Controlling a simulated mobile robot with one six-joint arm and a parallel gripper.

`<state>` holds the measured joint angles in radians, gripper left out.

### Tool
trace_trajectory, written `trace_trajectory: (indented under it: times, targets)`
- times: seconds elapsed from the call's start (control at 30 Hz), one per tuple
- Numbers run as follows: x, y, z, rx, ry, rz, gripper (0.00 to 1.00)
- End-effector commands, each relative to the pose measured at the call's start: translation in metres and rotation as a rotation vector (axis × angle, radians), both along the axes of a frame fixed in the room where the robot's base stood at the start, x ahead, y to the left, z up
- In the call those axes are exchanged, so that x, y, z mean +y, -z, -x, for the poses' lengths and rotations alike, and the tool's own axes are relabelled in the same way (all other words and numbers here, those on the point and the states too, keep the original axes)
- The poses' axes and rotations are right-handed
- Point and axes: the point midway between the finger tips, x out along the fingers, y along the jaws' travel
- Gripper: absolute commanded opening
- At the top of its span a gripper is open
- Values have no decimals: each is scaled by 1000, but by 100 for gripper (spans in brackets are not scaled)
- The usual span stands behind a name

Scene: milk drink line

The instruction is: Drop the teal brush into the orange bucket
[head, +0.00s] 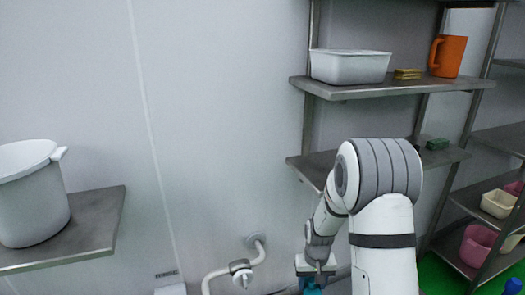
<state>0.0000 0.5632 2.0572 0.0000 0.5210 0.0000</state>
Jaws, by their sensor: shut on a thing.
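My gripper (316,268) is low at the bottom edge of the head view, pointing down. It is shut on a teal thing (312,287), which seems to be the teal brush. Only a small part of the brush shows, as the frame edge cuts it off. I see no clear orange bucket. The only orange container is a jug-like one with a side handle (450,57), upright on the upper shelf at the right, far above my gripper.
A white tub (350,67) and a small yellowish stack (408,74) share the upper shelf (385,89). A green block (437,144) lies on the shelf below. A large white pot (30,200) stands on a metal shelf at left. White pipework (235,267) runs left of my gripper.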

Motion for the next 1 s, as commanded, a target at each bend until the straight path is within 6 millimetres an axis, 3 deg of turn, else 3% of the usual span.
trace_trajectory:
  times: [0.03, 0.23, 1.0]
  targets:
    - [0, -18, 2, 3, 0, 0, 20]
    - [0, -33, 4, 1, 0, 0, 20]
    - [0, -34, 5, 0, 0, 0, 20]
